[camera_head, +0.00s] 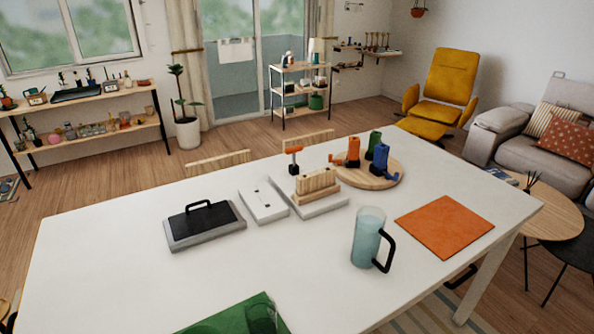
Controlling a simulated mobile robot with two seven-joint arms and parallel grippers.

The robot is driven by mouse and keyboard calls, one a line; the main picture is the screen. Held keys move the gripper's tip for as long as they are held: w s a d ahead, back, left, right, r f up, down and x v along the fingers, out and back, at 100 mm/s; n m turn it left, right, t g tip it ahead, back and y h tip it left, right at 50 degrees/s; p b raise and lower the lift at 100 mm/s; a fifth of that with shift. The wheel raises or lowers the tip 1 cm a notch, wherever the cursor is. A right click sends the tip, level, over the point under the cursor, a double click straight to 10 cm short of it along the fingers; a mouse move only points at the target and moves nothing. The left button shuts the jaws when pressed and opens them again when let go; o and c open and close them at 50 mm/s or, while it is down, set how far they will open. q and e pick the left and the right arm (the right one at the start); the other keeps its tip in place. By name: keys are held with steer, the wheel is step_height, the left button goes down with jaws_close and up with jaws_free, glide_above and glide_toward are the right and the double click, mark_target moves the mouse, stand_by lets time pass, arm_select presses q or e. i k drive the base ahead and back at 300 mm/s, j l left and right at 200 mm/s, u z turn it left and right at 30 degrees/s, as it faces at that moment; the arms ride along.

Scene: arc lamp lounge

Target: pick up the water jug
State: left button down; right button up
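The water jug (367,238) is a tall, light-blue translucent jug with a black handle on its right side. It stands upright on the white table (130,270), right of the middle. No gripper shows clearly in the head view, so I cannot see where either one is relative to the jug. Nothing is seen touching the jug.
An orange mat (444,226) lies right of the jug. A green mat (215,320) lies at the front edge.

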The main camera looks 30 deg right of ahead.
mark_target(369, 231)
steer(key=k+l+z, duration=0.2)
steer(key=l+z, duration=0.25)
steer(key=k+l+z, duration=0.1)
steer(key=l+z, duration=0.2)
steer(key=z, duration=0.15)
